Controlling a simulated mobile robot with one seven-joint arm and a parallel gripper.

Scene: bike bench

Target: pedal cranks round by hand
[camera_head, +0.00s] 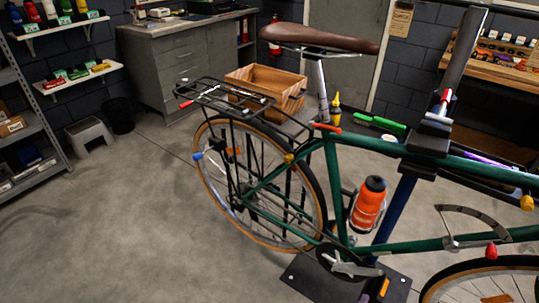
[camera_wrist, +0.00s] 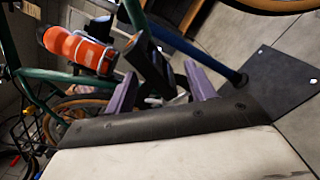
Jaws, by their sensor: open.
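The green bicycle (camera_head: 345,190) hangs on a work stand. Its chainring and silver crank (camera_head: 350,267) show low in the head view, with a pedal with orange on it (camera_head: 380,288) at the lower right. In the wrist view my gripper (camera_wrist: 161,80) has its two purple fingers spread apart. A small pale piece (camera_wrist: 178,97), perhaps part of the crank, shows between and beyond the fingers; I cannot tell how far off it is. Nothing is seen held. My gripper does not show clearly in the head view.
An orange bottle (camera_head: 367,205) sits in the frame's cage and also shows in the wrist view (camera_wrist: 75,47). The blue stand post (camera_head: 394,210) rises from a dark base plate (camera_head: 310,279) close by the crank. A wooden box (camera_head: 265,88) stands behind.

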